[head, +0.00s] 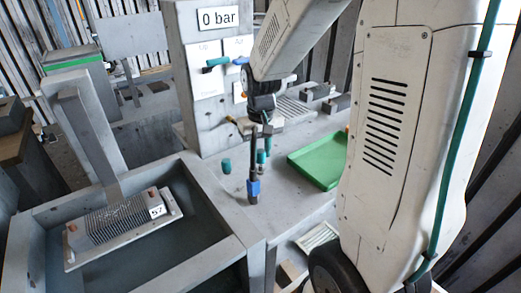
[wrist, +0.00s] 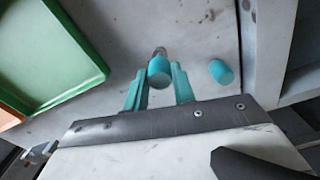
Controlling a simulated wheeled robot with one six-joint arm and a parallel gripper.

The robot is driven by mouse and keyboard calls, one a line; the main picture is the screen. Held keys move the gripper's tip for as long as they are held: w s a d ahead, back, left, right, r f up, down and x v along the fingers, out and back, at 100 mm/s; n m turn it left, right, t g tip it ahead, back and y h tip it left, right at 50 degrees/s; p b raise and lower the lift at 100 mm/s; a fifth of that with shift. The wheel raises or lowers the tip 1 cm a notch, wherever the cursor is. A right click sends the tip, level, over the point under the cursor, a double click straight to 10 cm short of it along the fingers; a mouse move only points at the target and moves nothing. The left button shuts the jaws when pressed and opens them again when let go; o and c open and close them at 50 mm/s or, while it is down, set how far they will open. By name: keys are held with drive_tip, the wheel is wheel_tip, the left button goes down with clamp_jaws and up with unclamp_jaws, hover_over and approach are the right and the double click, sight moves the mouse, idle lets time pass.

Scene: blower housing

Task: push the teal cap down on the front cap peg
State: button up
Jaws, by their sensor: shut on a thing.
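My gripper (wrist: 159,84) has two teal fingers, closed on the sides of a teal cap (wrist: 159,72) in the wrist view. A short grey stub (wrist: 160,52), perhaps the peg, shows just beyond the cap. I cannot tell whether the cap is on it or how far down. In the head view my gripper (head: 264,145) points down over the bench, with the held cap (head: 261,157) low between the fingers, partly hidden by a dark upright rod. A second teal cap (wrist: 221,72) stands apart on the bench; it also shows in the head view (head: 226,167).
The dark rod (head: 254,150) with a blue lower part (head: 253,188) stands close in front of my gripper. A green tray (head: 316,162) lies right of it. A panel reading 0 bar (head: 216,18) rises behind. A grey basin (head: 190,245) is at left.

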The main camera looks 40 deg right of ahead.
drive_tip(key=shift+f, duration=0.15)
drive_tip(key=shift+f, duration=0.6)
drive_tip(key=shift+f, duration=0.2)
idle(0.5)
drive_tip(key=shift+f, duration=0.3)
drive_tip(key=shift+f, duration=0.4)
idle(0.7)
drive_tip(key=o, duration=1)
drive_tip(key=shift+o, duration=0.2)
